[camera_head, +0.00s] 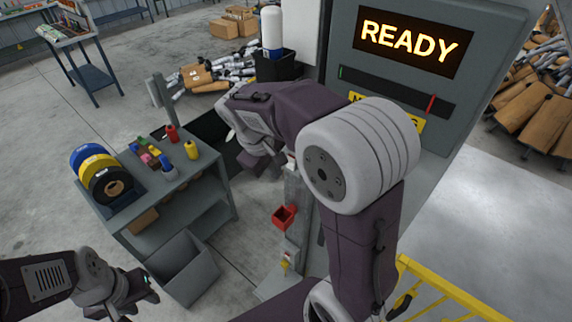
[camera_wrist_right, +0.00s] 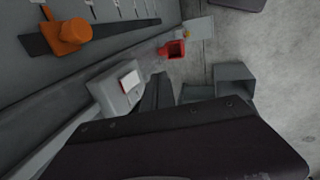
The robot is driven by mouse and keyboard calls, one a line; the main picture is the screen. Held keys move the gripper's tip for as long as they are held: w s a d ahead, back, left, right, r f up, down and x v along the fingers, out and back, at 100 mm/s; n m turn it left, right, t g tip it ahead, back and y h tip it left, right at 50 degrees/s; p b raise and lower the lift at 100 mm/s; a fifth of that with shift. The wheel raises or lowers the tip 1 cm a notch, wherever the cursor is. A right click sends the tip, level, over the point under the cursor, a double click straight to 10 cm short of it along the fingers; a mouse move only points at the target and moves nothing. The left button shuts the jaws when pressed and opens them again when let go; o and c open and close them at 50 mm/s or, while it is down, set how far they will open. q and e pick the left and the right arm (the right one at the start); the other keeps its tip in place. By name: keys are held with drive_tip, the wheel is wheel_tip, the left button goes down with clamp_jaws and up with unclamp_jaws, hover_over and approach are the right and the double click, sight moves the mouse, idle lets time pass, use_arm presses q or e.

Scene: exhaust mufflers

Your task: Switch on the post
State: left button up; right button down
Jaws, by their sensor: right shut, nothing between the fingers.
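The grey post (camera_head: 294,195) stands in the middle of the head view, beside the machine, partly hidden behind my right arm. In the right wrist view a light grey switch box (camera_wrist_right: 113,90) carries a white rocker switch (camera_wrist_right: 130,81) with a red edge. My right gripper (camera_head: 262,165) is shut and empty, close to the upper part of the post. Its dark fingers (camera_wrist_right: 157,92) show just right of the switch box; I cannot tell whether they touch it. My left gripper (camera_head: 135,302) is low at the left, away from the post; its jaws are unclear.
A red bin (camera_head: 284,216) hangs on the post. The machine's lit sign (camera_head: 410,40) reads READY. An orange knob (camera_wrist_right: 66,36) sits on a grey panel. A grey cart (camera_head: 200,180) with spools stands left; a yellow railing (camera_head: 440,290) is at lower right.

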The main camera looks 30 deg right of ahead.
sight(285, 166)
drive_tip(key=shift+w+d+f+p, duration=0.3)
drive_tip(key=shift+d+f, duration=0.1)
drive_tip(key=shift+d, duration=0.3)
drive_tip(key=shift+w+d+f+p, duration=0.3)
drive_tip(key=shift+w+d+f, duration=0.1)
drive_tip(key=shift+d, duration=0.25)
drive_tip(key=shift+w+d+f+p, duration=0.3)
drive_tip(key=shift+d+f, duration=0.1)
drive_tip(key=shift+d, duration=0.3)
drive_tip(key=shift+w+d+f, duration=0.1)
drive_tip(key=shift+w+d, duration=0.05)
drive_tip(key=shift+w, duration=0.05)
drive_tip(key=shift+r+p, duration=0.8)
drive_tip(key=shift+r, duration=0.1)
